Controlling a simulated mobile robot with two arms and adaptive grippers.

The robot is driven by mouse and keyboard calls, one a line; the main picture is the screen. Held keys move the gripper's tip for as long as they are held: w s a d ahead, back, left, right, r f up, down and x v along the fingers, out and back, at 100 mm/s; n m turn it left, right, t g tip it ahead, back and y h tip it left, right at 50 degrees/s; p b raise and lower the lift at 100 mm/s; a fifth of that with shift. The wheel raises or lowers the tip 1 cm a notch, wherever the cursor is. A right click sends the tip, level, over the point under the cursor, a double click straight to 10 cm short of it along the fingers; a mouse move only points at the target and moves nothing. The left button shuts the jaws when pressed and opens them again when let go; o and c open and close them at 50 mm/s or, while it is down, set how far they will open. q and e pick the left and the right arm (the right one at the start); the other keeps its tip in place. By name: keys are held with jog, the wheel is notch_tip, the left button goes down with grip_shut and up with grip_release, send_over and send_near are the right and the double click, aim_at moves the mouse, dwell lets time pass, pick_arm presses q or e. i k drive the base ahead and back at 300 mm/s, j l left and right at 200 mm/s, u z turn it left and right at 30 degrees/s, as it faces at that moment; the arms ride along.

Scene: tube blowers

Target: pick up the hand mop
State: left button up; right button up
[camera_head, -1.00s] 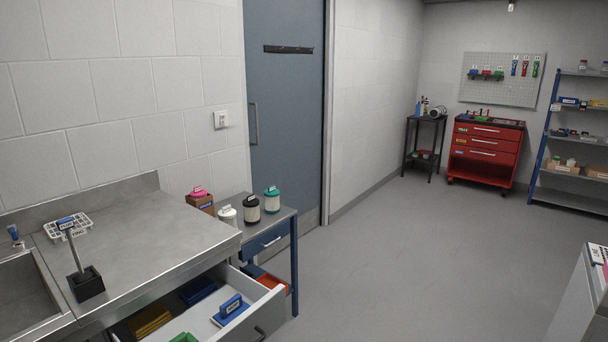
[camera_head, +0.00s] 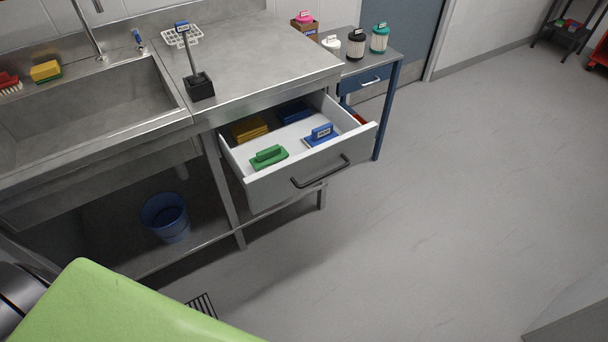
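An open white drawer (camera_head: 262,192) sits under the steel counter. In its front part lie a green flat pad with a raised handle (camera_head: 268,157) and a similar blue one (camera_head: 321,136) with a white label on its handle. These look like hand mops, but I cannot read the labels to tell which is named so. A long-handled tool (camera_head: 189,50) with a blue top stands in a black holder (camera_head: 199,86) on the counter. Neither gripper is in view.
A sink (camera_head: 90,115) is at left, with a yellow sponge (camera_head: 46,71) behind it. A blue bucket (camera_head: 165,217) is on the lower shelf. Yellow cloths (camera_head: 249,130) lie further back in the drawer. The floor (camera_head: 430,210) right of the drawer is clear.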

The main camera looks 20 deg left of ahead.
aim_at(322, 134)
jog(key=u, duration=4.1)
jog(key=z, duration=3.6)
jog(key=i+l, duration=0.45)
